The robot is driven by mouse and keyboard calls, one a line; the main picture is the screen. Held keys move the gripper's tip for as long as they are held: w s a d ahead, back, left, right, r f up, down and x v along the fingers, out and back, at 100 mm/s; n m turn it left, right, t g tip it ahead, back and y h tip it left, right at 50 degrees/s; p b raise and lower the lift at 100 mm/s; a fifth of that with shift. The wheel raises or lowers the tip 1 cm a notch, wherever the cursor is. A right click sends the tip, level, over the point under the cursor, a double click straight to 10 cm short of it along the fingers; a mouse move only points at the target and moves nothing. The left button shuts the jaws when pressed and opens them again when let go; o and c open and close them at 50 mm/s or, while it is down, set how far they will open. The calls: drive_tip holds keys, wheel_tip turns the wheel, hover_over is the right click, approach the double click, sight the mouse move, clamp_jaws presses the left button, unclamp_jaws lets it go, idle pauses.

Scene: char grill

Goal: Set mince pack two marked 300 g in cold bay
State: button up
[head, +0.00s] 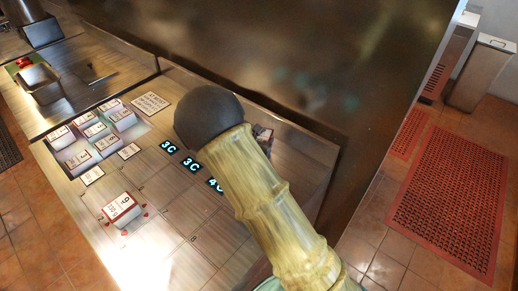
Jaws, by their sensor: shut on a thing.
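My gripper is not visible; my own arm crosses the middle of the head view and hides what lies beneath it. Several white packs with red edges sit in a shallow tray (73,173) on the left of the counter; their print is too small to read. One white pack with a red edge and a large black digit (122,208) sits apart on the front counter, with small red marks around it. Lit displays reading 3C (168,147), 3C (191,165) and a partly covered 4 (215,185) stand in a row beside my arm. The area behind my arm is hidden.
A printed white card (150,103) lies behind the tray. A small partly covered item (264,133) shows at my arm's right edge; I cannot tell what it is. A dark wall rises behind the counter.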

drive_tip(key=shift+f+p, duration=0.35)
drive_tip(key=shift+f, duration=1.7)
drive_tip(key=shift+f, duration=0.15)
drive_tip(key=o, duration=1.2)
drive_tip(key=shift+c, duration=0.2)
drive_tip(key=shift+r, duration=0.25)
drive_tip(key=b+v, duration=0.2)
drive_tip(key=v, duration=1)
